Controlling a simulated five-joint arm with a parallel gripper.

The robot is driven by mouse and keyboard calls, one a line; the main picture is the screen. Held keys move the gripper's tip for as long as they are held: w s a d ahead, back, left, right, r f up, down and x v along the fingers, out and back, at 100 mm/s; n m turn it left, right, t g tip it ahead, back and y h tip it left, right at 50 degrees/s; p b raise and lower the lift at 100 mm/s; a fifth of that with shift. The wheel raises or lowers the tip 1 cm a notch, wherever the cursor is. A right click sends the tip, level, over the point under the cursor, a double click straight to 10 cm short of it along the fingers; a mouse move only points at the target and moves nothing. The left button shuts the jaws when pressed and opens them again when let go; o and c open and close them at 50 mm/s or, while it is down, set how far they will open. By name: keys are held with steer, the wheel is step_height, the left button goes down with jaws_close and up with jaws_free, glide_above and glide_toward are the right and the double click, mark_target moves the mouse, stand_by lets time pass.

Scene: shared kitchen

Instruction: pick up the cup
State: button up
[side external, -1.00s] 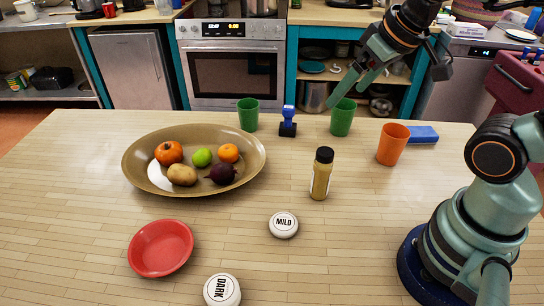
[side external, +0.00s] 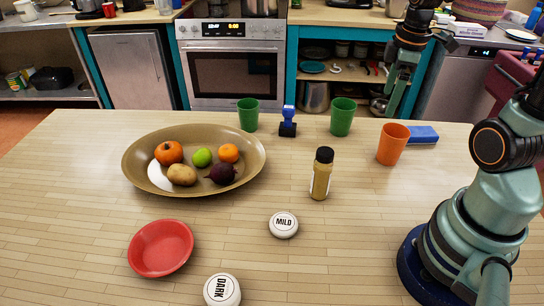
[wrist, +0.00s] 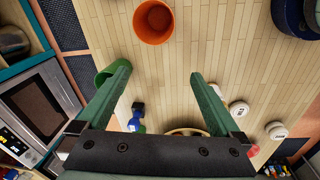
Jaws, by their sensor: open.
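Three cups stand upright on the table: an orange cup (side external: 393,144) at the right, a green cup (side external: 342,117) left of it, and another green cup (side external: 248,115) farther left. My gripper (side external: 393,103) is open and empty, pointing down above the table's far edge, above and near the orange cup. In the wrist view, the orange cup (wrist: 154,21) lies beyond the fingertips, centred on the gap between my fingers (wrist: 160,72). One green cup (wrist: 103,75) is partly covered by the left finger there.
A blue sponge-like block (side external: 422,135) lies behind the orange cup. A blue stamp (side external: 288,123) stands between the green cups. A spice bottle (side external: 321,174) stands front left of the orange cup. A fruit bowl (side external: 140,173), red dish (side external: 160,247) and white lids (side external: 283,225) lie farther left.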

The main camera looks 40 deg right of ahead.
mark_target(393, 139)
steer(key=d+f, duration=0.1)
steer(key=f, duration=0.2)
steer(key=s+d+f+n, duration=0.1)
steer(key=d+f, duration=0.1)
steer(key=f, duration=0.1)
steer(key=s+d+f+n+g, duration=0.1)
steer(key=f, duration=0.2)
steer(key=shift+d+f+y, duration=0.15)
steer(key=shift+f+y, duration=0.15)
steer(key=shift+s+d+f, duration=0.1)
steer(key=shift+f, duration=1.2)
steer(key=shift+d+f, duration=0.1)
steer(key=shift+f, duration=1.2)
steer(key=c, duration=1)
steer(key=shift+c, duration=0.2)
steer(key=shift+r, duration=0.15)
